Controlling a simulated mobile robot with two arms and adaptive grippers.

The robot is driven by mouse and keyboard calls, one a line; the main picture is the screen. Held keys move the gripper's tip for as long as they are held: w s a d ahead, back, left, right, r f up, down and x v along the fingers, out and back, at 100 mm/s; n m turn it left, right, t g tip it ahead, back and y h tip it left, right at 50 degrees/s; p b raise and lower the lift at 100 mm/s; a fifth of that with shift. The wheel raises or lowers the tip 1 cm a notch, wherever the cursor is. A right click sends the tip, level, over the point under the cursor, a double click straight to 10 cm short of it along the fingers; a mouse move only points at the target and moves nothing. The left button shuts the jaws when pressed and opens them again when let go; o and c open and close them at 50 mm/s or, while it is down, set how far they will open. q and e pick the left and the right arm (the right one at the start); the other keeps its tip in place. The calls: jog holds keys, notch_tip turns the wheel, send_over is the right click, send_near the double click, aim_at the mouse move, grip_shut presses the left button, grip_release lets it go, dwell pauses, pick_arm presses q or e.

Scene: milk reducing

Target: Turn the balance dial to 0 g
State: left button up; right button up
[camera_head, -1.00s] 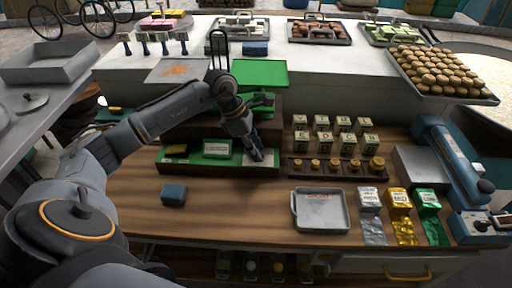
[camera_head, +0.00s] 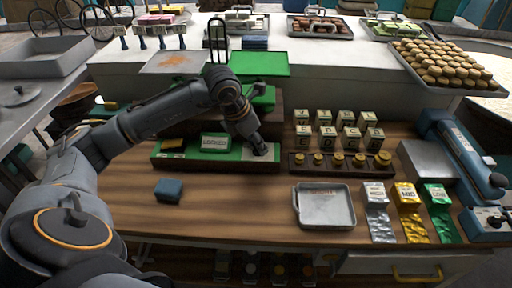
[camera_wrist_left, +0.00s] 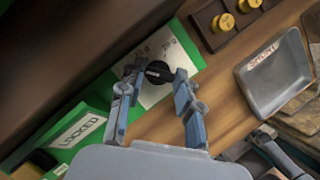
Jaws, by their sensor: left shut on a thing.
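The green balance base (camera_head: 185,161) sits on the wooden counter, with a sign reading LOCKED (camera_head: 214,142), also seen in the left wrist view (camera_wrist_left: 79,131). In the left wrist view the black dial (camera_wrist_left: 158,71) sits on a pale plate (camera_wrist_left: 172,47) with small gram markings, too small to read surely. In the head view this gripper (camera_head: 260,148) reaches down to the right end of the base and mostly hides the dial.
Right of the base are a rack of brass weights (camera_head: 338,161) and several lettered blocks (camera_head: 345,130). A grey tray (camera_head: 324,206) and silver, gold and green packets (camera_head: 408,196) lie in front. A blue block (camera_head: 169,189) sits front left, with bare counter around it.

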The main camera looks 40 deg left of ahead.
pick_arm(q)
jog(key=shift+d+r+n+y+b, duration=0.1)
jog(key=shift+n+y+b, duration=0.4)
jog(key=shift+n, duration=0.6)
jog(key=shift+d+n+y+b, duration=0.1)
jog(key=shift+n+y+b, duration=0.2)
jog(key=shift+n+b, duration=0.6)
jog(key=shift+a+n, duration=0.1)
jog(key=shift+n, duration=0.3)
jog(key=o, duration=0.9)
jog(key=v, duration=1.2)
jog(key=shift+s, duration=0.2)
